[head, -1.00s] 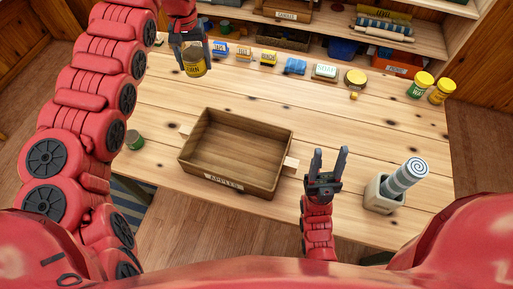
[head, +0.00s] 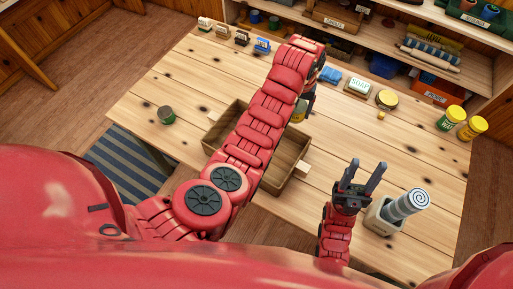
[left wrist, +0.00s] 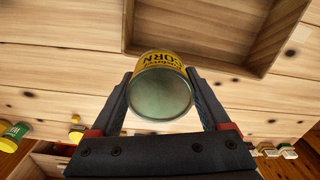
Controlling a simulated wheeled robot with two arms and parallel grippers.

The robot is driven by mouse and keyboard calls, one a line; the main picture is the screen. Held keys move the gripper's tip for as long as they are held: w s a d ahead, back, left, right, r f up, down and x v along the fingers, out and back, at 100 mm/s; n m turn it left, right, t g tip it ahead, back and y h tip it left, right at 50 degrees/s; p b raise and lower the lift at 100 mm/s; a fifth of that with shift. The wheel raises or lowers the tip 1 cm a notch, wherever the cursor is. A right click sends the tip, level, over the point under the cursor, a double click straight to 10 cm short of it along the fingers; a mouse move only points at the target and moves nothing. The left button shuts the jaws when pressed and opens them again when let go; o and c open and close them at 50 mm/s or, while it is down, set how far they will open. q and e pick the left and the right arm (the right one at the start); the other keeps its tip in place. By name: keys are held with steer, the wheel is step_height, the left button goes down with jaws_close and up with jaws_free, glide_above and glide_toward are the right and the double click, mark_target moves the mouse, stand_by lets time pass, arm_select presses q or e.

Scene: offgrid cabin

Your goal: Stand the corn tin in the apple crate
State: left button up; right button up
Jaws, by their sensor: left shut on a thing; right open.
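The corn tin (left wrist: 158,85), yellow with a greyish metal end, is between the fingers of my left gripper (left wrist: 160,92) in the left wrist view, which is shut on it. In the head view the tin (head: 299,112) shows partly beneath my left gripper (head: 308,98), near the far right corner of the apple crate. The wooden apple crate (head: 287,150) stands on the table, partly hidden by my left arm. The crate also shows at the top of the left wrist view (left wrist: 272,42). My right gripper (head: 367,168) is open and empty, right of the crate.
A pale pot (head: 383,217) holding a spiral-topped cylinder stands right of my right gripper. The left tabletop is mostly clear.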

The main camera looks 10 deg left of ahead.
arm_select(q)
steer(key=shift+s+a+f+m+p, duration=0.15)
steer(key=shift+s+f, duration=0.1)
steer(key=shift+s, duration=0.3)
steer(key=shift+s+f+m+p, duration=0.15)
steer(key=shift+s+f, duration=0.1)
steer(key=shift+s, duration=0.25)
steer(key=b, duration=0.8)
glide_above(287, 149)
step_height(287, 149, down, 10)
step_height(287, 149, down, 4)
steer(key=shift+s+f+p, duration=0.1)
steer(key=shift+p, duration=0.85)
steer(key=shift+f+p, duration=0.3)
steer(key=shift+f, duration=1.75)
steer(key=o, duration=1.4)
steer(key=shift+f, duration=0.15)
steer(key=shift+o, duration=0.2)
